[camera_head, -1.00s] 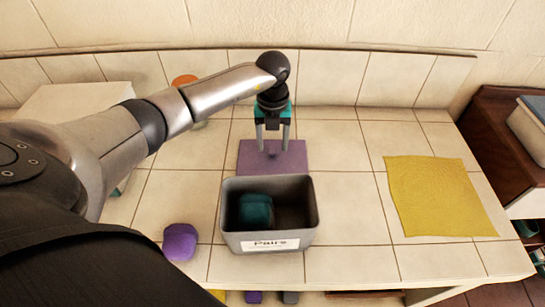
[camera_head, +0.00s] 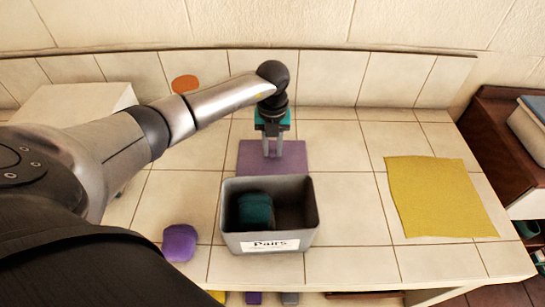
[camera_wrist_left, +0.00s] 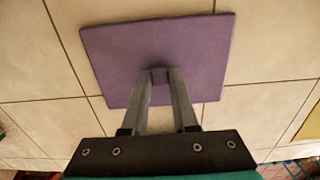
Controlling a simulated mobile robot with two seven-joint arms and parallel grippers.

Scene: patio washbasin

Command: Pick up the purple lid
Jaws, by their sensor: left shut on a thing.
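The purple lid (camera_head: 294,157) is a flat square plate with a small knob in its middle. It lies on the tiled counter behind the grey box in the head view. My left gripper (camera_head: 272,154) points down over the lid, its two fingers close together. In the left wrist view the fingertips (camera_wrist_left: 160,74) are closed on the knob of the lid (camera_wrist_left: 190,40). I cannot tell any gap between the lid and the tiles. My right gripper is not in view.
A grey box labelled "Pairs" (camera_head: 229,220) stands just in front of the lid, with a teal bundle (camera_head: 255,210) inside. A purple bundle (camera_head: 180,242) lies to its left. A yellow cloth (camera_head: 440,197) lies at the right. The counter between box and cloth is clear.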

